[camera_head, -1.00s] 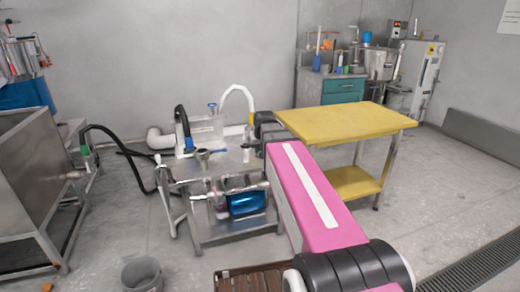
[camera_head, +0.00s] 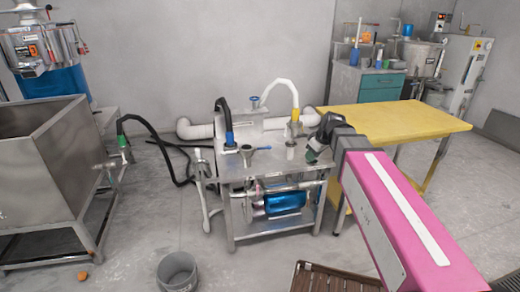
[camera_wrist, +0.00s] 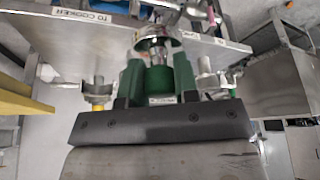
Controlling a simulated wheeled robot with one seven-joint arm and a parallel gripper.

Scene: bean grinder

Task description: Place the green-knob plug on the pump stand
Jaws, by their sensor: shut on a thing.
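The pump stand (camera_head: 262,172) is a metal table in the middle of the head view, with a funnel, hose fittings and a blue pump below. My gripper (camera_wrist: 158,75) is shut on the green-knob plug (camera_wrist: 155,54), whose green knob sits between the fingers and whose shiny metal end points away. In the head view my gripper (camera_head: 318,145) is at the stand's right end, with a little green showing at its tip. I cannot tell whether the plug touches the stand. Part of the stand, with a "TO COOKER" label, fills the top of the wrist view.
A black hose (camera_head: 227,118) and a white hose (camera_head: 284,86) rise from the stand. A yellow table (camera_head: 400,119) is close on the right. A steel tank (camera_head: 50,165) stands left, a grey bucket (camera_head: 177,272) in front. Floor between tank and stand is mostly clear.

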